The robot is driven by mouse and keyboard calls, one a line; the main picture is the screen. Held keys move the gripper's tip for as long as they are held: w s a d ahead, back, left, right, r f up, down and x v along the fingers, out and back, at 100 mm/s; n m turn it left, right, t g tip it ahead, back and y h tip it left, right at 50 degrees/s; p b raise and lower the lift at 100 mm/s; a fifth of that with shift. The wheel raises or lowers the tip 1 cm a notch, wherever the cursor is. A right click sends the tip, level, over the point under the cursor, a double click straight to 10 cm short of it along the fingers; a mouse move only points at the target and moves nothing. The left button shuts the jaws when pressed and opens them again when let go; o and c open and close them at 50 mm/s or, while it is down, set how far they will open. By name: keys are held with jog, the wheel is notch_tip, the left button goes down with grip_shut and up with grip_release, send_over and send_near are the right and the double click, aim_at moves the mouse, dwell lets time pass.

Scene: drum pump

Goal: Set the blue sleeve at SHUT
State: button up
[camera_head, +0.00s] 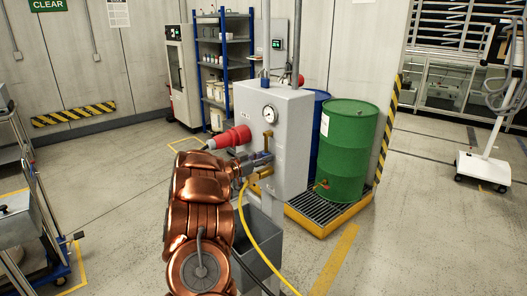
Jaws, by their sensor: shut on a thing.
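My gripper (262,160) is at the front face of the grey pump cabinet (291,135), below its round dial gauge (270,114). Its jaws are shut on a small part there, seemingly the blue sleeve. The jaws and my copper-coloured arm hide most of that part, so its setting and any SHUT mark cannot be read. A brass-coloured fitting (257,176) sits just below the jaws.
A red plug-like part (231,137) juts left from the cabinet, close above my arm. A yellow hose (256,240) hangs below, beside a grey bin (262,235). A green drum (347,150) stands on a yellow-edged grate (322,230) at right.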

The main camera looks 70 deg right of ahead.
jog(key=shift+s+f, duration=0.1)
jog(key=shift+f, duration=0.55)
jog(key=o, duration=1)
jog(key=shift+r, duration=0.15)
jog(key=shift+r, duration=0.1)
jog(key=v, duration=0.9)
jog(key=shift+p, duration=0.35)
dwell(0.4)
